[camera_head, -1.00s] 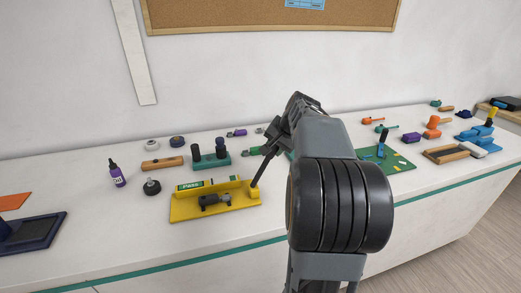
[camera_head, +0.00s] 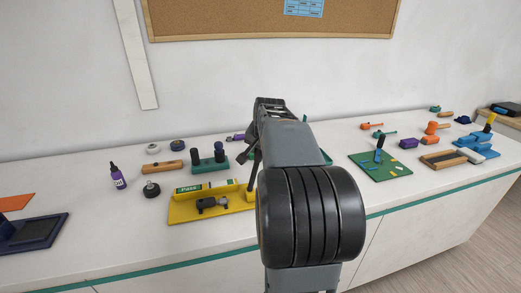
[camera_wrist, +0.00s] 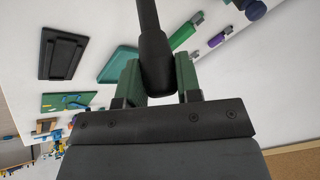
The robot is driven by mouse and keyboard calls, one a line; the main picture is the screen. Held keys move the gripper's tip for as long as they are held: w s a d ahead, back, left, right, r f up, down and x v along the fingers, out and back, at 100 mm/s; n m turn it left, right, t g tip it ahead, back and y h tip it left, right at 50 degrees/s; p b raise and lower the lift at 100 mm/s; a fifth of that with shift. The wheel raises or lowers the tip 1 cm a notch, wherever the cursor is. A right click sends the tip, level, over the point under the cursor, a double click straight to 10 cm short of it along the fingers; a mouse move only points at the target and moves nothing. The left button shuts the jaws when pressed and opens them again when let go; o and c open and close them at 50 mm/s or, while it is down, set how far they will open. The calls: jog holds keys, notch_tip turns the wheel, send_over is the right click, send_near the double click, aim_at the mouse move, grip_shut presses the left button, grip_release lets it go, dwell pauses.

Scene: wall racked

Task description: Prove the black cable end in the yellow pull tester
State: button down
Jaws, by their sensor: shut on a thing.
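The yellow pull tester (camera_head: 238,206) stands on the bench, left of my arm in the head view. A dark cable piece with a grey end (camera_head: 211,203) lies in its middle. A green label reading "PASS" (camera_head: 189,188) shows along its back. A black lever (camera_head: 252,178) rises from its right end. In the wrist view my gripper (camera_wrist: 158,83) is shut on the thick black grip of the lever (camera_wrist: 153,50), with a green finger on each side. My arm hides part of the lever's top in the head view.
A purple bottle (camera_head: 117,177) and a black knob (camera_head: 151,190) stand left of the tester. A teal block with dark posts (camera_head: 208,165) is close behind it. A green board (camera_head: 385,171) lies to the right. The bench front before the tester is clear.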

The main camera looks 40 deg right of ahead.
jog(key=c, duration=0.8)
grip_release()
jog(key=v, duration=1.4)
